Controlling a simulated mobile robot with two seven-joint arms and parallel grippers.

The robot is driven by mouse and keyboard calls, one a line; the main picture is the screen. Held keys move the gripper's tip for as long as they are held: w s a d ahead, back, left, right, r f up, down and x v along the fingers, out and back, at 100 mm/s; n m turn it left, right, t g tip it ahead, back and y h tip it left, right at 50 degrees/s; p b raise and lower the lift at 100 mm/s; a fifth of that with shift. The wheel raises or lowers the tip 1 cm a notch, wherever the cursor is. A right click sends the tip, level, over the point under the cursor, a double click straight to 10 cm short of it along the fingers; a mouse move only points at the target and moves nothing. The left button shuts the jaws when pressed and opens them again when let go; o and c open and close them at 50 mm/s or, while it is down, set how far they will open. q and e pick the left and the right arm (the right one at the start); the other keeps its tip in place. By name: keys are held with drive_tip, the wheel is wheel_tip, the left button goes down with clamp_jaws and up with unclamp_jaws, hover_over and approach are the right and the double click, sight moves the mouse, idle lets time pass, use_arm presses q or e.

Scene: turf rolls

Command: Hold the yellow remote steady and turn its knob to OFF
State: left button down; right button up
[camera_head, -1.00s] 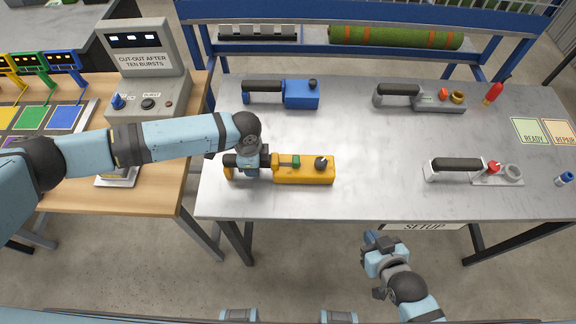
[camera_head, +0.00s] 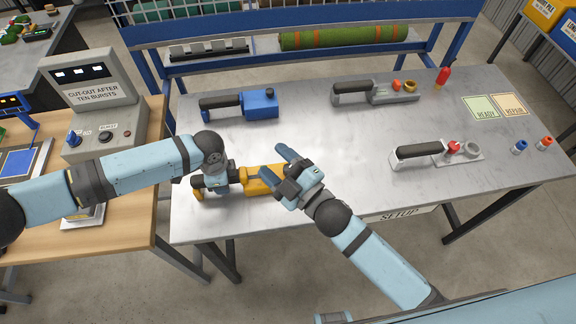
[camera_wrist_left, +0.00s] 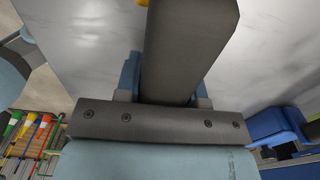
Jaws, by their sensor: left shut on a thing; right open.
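The yellow remote (camera_head: 262,181) lies on the grey metal table, at its front left part. My left gripper (camera_head: 216,184) is shut on the remote's dark handle, which fills the middle of the left wrist view (camera_wrist_left: 190,45). My right gripper (camera_head: 286,168) is open, with its fingers over the right end of the remote. It hides the knob and most of that end. I cannot tell whether it touches the remote or which way the knob points.
A blue remote (camera_head: 260,104) and a grey one (camera_head: 380,93) lie farther back. Another grey one (camera_head: 435,153) lies to the right, near READY (camera_head: 480,109) and REPAIR (camera_head: 508,104) cards. A grey control box (camera_head: 100,130) stands on the wooden table at left.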

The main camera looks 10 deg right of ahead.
drive_tip(key=s+a+r+n+g+y, duration=0.3)
drive_tip(key=a+r+n+g+y, duration=0.7)
drive_tip(key=n, duration=0.9)
drive_tip(key=s+a+n+g+h, duration=0.1)
drive_tip(key=s+a+n+g, duration=0.25)
drive_tip(key=n+g, duration=0.45)
drive_tip(key=n+t+h, duration=0.2)
drive_tip(key=n+h, duration=1.9)
drive_tip(key=n, duration=0.1)
hover_over(289, 168)
wheel_tip(289, 168, down, 12)
wheel_tip(289, 168, down, 11)
drive_tip(key=shift+r, duration=0.1)
